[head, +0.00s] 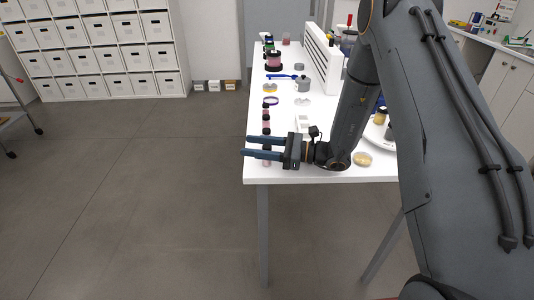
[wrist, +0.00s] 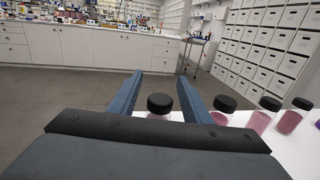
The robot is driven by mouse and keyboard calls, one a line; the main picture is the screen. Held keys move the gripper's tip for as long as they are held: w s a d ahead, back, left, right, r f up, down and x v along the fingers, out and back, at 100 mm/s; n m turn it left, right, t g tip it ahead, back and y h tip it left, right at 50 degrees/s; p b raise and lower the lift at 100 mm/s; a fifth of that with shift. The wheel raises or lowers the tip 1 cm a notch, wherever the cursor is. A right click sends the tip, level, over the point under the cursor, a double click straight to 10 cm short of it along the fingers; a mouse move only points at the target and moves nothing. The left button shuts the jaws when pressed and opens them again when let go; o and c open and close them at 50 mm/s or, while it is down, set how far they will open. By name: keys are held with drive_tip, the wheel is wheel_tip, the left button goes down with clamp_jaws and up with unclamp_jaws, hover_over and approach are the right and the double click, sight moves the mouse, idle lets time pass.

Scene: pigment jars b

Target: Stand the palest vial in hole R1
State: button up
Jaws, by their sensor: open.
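A row of small black-capped vials with pink contents stands along the left edge of the white table (head: 340,175). In the wrist view one vial (wrist: 158,117) shows between the two blue fingers of my gripper (wrist: 160,77); its pale pink body is mostly hidden below its cap. Pinker vials (wrist: 262,119) stand to its right. I cannot tell for sure which is palest. In the head view my gripper (head: 245,146) is open and level, its fingers pointing left over the near left table edge. Hole R1 cannot be made out in either view.
Small dishes (head: 363,158), a grey lidded pot (head: 303,85), a blue tool (head: 282,77) and a white slotted panel (head: 321,58) are on the table. A small white block (head: 303,123) lies beyond my gripper. Floor left of the table is clear.

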drive_tip(key=c, duration=1.1)
drive_tip(key=shift+r, duration=0.15)
